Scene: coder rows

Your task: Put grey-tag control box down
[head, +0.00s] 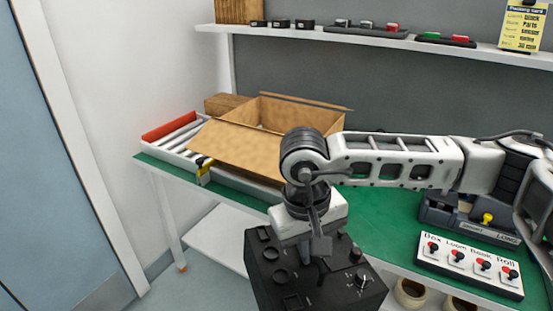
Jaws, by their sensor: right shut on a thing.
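A black control box (284,279) with knobs and round sockets on its top hangs under my right gripper (308,240). The right gripper is shut on the box and holds it in front of the table's front edge. No grey tag can be made out on it. The arm comes in from the right and covers part of the table. My left gripper is not in the head view.
The green-topped table (385,225) holds an open cardboard box (240,140), a roller conveyor (180,139) at the left, and a black device (470,215) at the right. A white switch panel (470,266) is at the table's front right. A shelf (400,44) with small parts runs above.

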